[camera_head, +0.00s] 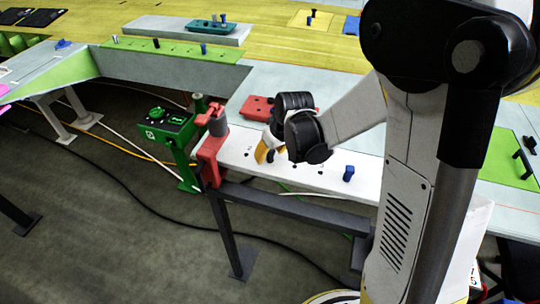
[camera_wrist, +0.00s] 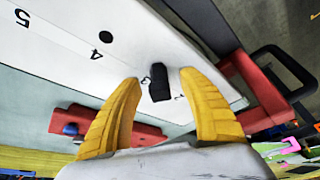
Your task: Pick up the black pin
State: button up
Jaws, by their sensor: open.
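The black pin (camera_wrist: 160,84) stands in the white numbered strip (camera_wrist: 50,45) in the wrist view, beside a printed number. My gripper (camera_wrist: 160,75) has its two yellow fingers spread, one on either side of the pin in the picture. A gap shows between the pin and each finger, and I cannot tell how far the tips are above the strip. In the head view my gripper (camera_head: 266,151) is over the left part of the white strip (camera_head: 310,176). There the pin is hidden or too small to make out for certain.
A red clamp (camera_head: 211,155) grips the strip's left end, with a green control stand (camera_head: 172,140) beside it. A red block (camera_head: 257,107) lies behind the strip. A blue pin (camera_head: 348,173) stands farther right. An empty hole (camera_wrist: 106,37) shows near number 4.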

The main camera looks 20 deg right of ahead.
grip_shut()
notch_tip(320, 180, up, 4)
jog(key=shift+r+p, duration=0.1)
jog(key=shift+p, duration=0.45)
jog(key=s+d+r, duration=0.1)
jog(key=d+r, duration=0.2)
jog(key=d, duration=0.2)
jog(key=s+d+r+p, duration=0.1)
jog(key=s+d+r, duration=0.1)
jog(key=d, duration=0.4)
jog(key=shift+d+r, duration=0.15)
jog(key=shift+r, duration=0.75)
